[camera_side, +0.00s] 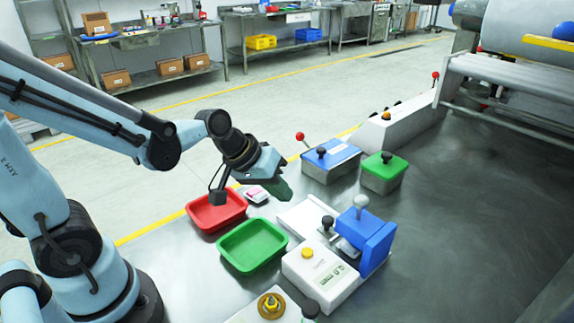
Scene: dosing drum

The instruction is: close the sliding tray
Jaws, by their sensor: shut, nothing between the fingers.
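A white, flat piece that looks like the sliding tray (296,216) reaches out on the far left side of a white and blue device. The device has a white body (318,277) with a yellow button and a small display. Its blue block (379,242) carries a pale ball knob, and a black knob (327,222) stands between block and tray. My gripper (284,192) has green fingers, is shut and empty, and hangs above and just behind the tray. I cannot tell whether it touches anything; the tray's inner end is hidden by the device.
A red bin (214,226) and a green bin (231,258) stand left of the device. A blue-lidded box (340,157) and a green-lidded box (385,167) stand behind it. A plate with a brass knob (270,305) lies in front. The steel table is clear at right.

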